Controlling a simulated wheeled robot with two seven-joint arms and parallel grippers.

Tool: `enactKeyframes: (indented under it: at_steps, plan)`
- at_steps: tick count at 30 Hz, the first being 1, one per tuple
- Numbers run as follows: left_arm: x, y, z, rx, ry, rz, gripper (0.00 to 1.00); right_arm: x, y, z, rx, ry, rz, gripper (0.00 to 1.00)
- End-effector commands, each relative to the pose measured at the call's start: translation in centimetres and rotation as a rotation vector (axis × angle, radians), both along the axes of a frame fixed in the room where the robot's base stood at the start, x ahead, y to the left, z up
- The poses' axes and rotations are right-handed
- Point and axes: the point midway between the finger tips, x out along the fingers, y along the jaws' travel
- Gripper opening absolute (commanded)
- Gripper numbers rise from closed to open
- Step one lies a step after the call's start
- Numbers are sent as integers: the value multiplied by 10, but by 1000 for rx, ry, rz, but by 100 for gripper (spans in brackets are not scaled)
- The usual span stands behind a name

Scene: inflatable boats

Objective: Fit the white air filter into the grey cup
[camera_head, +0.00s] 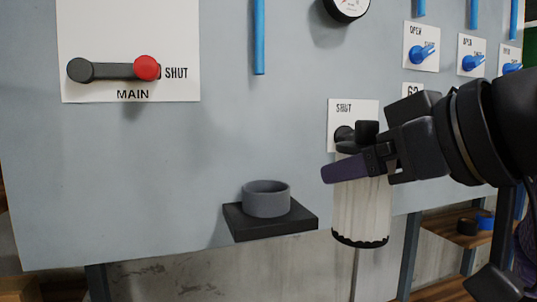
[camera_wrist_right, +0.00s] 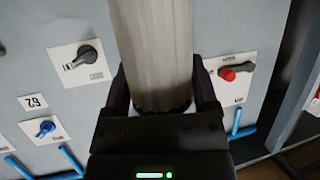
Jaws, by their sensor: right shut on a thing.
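The white air filter (camera_head: 361,212) is a pleated upright cylinder with a dark bottom rim. It hangs in my right gripper (camera_head: 350,166), which is shut around its upper part. In the right wrist view the filter (camera_wrist_right: 155,45) runs up between the fingers of the gripper (camera_wrist_right: 163,95). The grey cup (camera_head: 266,199) is a short open ring on a black shelf (camera_head: 272,226) fixed to the panel. The filter is to the right of the cup and apart from it, with its bottom end lower in the picture than the cup's rim. My left gripper is out of view.
The grey-blue panel (camera_head: 150,190) stands behind. It carries a MAIN lever with a red knob (camera_head: 147,68), a gauge (camera_head: 346,8), blue valve handles (camera_head: 423,52) and blue pipes (camera_head: 259,38). A lower wooden shelf (camera_head: 445,222) is at right. The space above the cup is clear.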

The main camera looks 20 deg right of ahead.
Motion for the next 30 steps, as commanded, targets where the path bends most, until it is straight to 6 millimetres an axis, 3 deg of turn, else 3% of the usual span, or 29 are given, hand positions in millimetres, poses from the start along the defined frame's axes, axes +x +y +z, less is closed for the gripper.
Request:
enactKeyframes:
  at_steps: [1,5,18,26,30]
  plan:
    - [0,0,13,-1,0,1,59,-6,-2,17,1,-2,2,15]
    - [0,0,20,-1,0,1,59,-3,-1,25,3,7,12,15]
    - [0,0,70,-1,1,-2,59,124,39,26,3,7,13,15]
    - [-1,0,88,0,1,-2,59,162,50,23,1,7,12,15]
    - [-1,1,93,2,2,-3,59,160,49,-8,-2,6,11,15]
